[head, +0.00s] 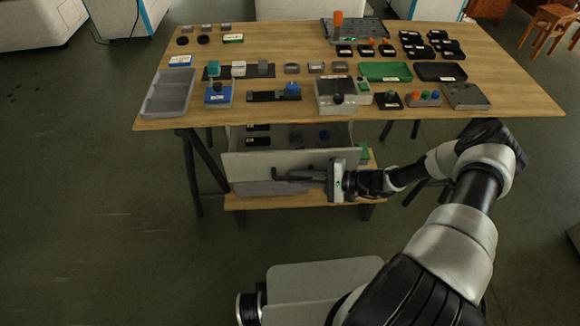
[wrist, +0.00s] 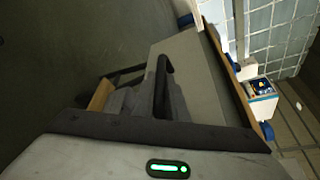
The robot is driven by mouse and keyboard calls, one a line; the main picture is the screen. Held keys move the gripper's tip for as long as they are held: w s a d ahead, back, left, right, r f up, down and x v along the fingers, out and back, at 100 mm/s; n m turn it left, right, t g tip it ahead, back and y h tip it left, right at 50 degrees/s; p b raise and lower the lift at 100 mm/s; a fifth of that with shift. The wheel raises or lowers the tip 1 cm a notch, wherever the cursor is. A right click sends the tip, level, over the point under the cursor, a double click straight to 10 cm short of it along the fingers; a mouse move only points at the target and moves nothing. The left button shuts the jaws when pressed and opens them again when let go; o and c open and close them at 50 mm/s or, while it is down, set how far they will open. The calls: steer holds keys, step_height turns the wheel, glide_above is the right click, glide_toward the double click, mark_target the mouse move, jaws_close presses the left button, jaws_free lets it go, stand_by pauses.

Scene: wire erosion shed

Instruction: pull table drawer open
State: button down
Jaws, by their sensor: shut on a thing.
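The table drawer (head: 250,164) hangs under the near edge of the wooden table, with a pale grey front. It stands partly open, and dark items and a blue one show inside behind the front. My gripper (head: 290,178) is at the drawer front from the right, its dark fingers pointing left, shut on the drawer's handle. The handle is dark like the fingers, so the exact grip is hard to make out. In the wrist view the drawer front (wrist: 198,80) shows beyond the dark fingers (wrist: 162,85).
The wooden table (head: 300,53) carries a grey tray (head: 168,93), a green tray (head: 385,72) and many small parts. A lower wooden shelf (head: 285,201) lies beneath the drawer. The floor left of the table is clear.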

steer(key=s+p, duration=0.4)
steer(key=s, duration=1.2)
steer(key=shift+s+a+p, duration=0.2)
steer(key=shift+s+p, duration=0.05)
steer(key=shift+p, duration=0.1)
steer(key=c, duration=1.8)
jaws_free()
steer(key=shift+o, duration=0.2)
steer(key=v, duration=1.7)
steer(key=shift+d, duration=0.15)
steer(key=shift+s+f, duration=0.1)
